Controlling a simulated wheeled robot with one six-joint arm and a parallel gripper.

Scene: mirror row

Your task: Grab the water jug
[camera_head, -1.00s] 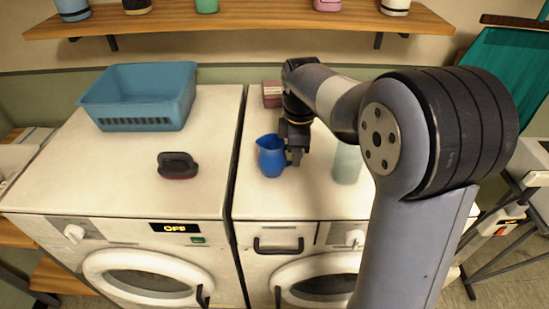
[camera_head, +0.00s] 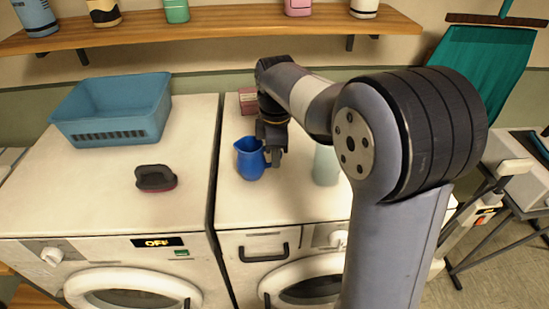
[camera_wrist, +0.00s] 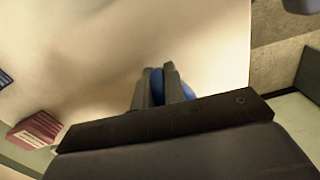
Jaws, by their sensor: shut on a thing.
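The blue water jug (camera_head: 250,159) stands upright on the white top of the right washing machine, with its spout to the left in the head view. My gripper (camera_head: 273,160) is at the jug's right side, shut on its handle, which the fingers mostly hide. In the wrist view my gripper (camera_wrist: 159,72) shows its two fingers close together, with a bit of the blue jug (camera_wrist: 187,91) beside and behind them. I cannot tell whether the jug touches the machine top.
A pale green container (camera_head: 326,165) stands close right of the gripper, partly behind my arm. A blue basket (camera_head: 112,110) and a dark brush (camera_head: 155,178) sit on the left machine. A reddish box (camera_head: 248,101) lies behind the jug. A wooden shelf (camera_head: 220,22) with bottles hangs above.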

